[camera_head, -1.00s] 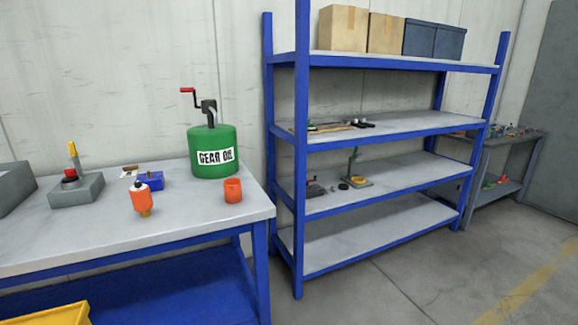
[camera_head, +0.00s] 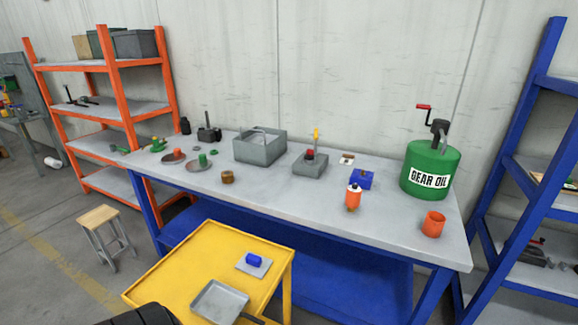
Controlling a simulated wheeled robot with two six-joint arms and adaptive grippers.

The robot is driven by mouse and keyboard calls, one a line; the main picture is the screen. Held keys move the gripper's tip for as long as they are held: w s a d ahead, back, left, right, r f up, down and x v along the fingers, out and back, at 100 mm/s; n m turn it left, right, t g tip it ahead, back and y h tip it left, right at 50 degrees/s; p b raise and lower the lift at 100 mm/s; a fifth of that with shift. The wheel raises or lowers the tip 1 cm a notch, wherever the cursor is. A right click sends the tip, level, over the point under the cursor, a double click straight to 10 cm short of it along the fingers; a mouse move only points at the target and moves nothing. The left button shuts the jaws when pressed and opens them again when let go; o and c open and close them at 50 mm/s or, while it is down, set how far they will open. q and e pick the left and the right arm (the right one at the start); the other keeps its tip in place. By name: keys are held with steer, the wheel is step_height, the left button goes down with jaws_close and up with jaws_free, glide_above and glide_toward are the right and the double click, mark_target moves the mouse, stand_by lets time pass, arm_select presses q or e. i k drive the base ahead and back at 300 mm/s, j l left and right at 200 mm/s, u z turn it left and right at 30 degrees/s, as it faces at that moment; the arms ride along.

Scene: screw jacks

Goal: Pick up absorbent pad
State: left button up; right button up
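A small white-and-brown flat item (camera_head: 347,158) lies at the back of the blue workbench, too small to identify. Neither of my grippers can be seen. A dark rounded shape at the bottom edge is cut off.
The yellow cart (camera_head: 190,262) stands before the blue workbench (camera_head: 310,205) and also holds a grey tray (camera_head: 219,301). The bench carries a grey bin (camera_head: 260,147), a green gear oil drum (camera_head: 429,168) and an orange cup (camera_head: 433,224). A stool (camera_head: 100,217) stands left on open floor.

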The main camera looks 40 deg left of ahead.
mark_target(255, 266)
steer(key=u, duration=1.7)
